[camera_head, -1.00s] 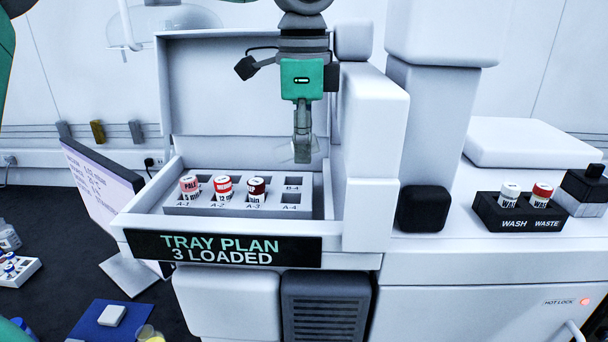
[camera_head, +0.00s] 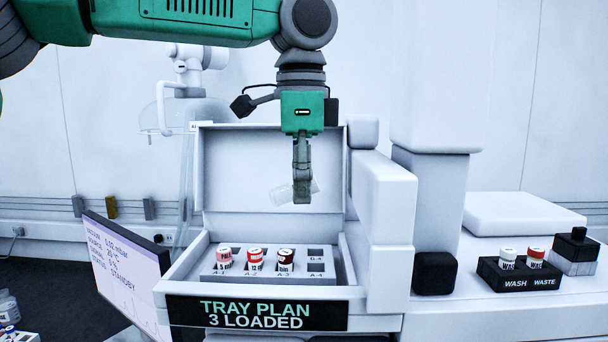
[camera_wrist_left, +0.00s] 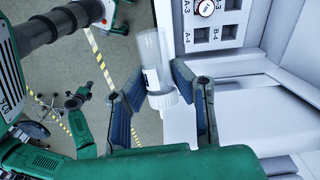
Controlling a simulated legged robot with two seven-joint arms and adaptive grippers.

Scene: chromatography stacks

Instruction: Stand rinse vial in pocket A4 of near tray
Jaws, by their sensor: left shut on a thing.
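My left gripper (camera_head: 302,194) is shut on the rinse vial (camera_head: 279,195), a clear vial with a white cap and a pale label. My right gripper is not in view.
Red-capped vials (camera_head: 224,257) (camera_head: 255,257) and a dark-capped vial (camera_head: 286,257) stand in A-1 to A-3. The raised lid (camera_head: 270,170) is behind the tray, and a white block (camera_head: 385,215) borders it on the right. The wash/waste holder (camera_head: 518,275) is farther right.

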